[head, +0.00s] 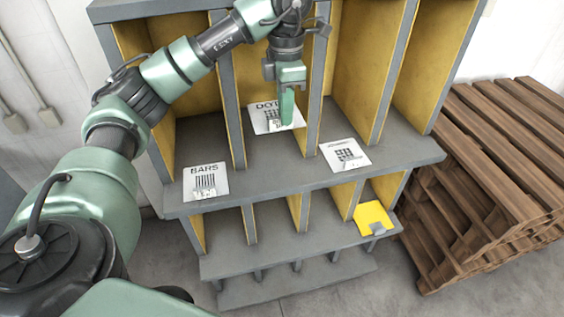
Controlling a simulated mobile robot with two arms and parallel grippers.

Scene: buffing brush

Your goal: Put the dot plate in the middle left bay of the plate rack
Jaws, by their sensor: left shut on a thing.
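The dot plate (261,114) is a white square plate with "DOT" printed at its top and a dark pattern below, partly hidden by my gripper. My left gripper (287,118) comes down from above and is shut on the dot plate at its right part. The plate is between two grey-edged dividers of the plate rack (270,155), in the second upper bay from the left. I cannot tell whether it rests on the shelf. My right gripper is not in view.
A white bars plate (205,182) lies at the front of the left upper bay. A white grid plate (346,155) lies at the front of the third bay. A yellow plate (373,218) is on the lower tier at right. Wooden pallets (490,170) stand right of the rack.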

